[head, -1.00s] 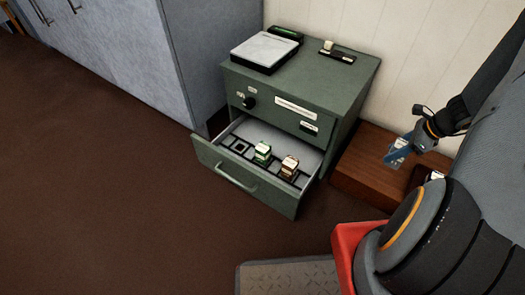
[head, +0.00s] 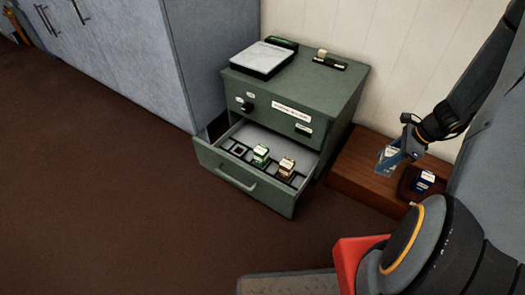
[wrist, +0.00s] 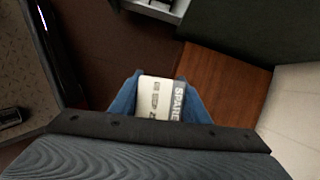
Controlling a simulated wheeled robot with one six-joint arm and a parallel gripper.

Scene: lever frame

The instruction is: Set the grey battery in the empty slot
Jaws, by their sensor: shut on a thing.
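My gripper (head: 389,160) is shut on the grey battery, above the low wooden stand to the right of the cabinet. In the wrist view the grey battery (wrist: 160,97) shows a pale grey-white face marked SPARE between blue fingers; in the head view the fingers mostly hide it. The drawer (head: 245,182) of the green cabinet is pulled open, away to the left of my gripper. Inside, an empty slot (head: 239,150) with a dark square rim lies at the left. A green battery (head: 260,155) and a copper-brown battery (head: 286,168) stand upright to its right.
The wooden stand (head: 352,172) carries a dark tray (head: 405,187) with a blue battery (head: 424,181). A pale-topped flat device (head: 264,57) and a small black holder (head: 330,62) sit on the cabinet (head: 315,85). A grey locker (head: 140,55) stands left. Floor before the drawer is clear.

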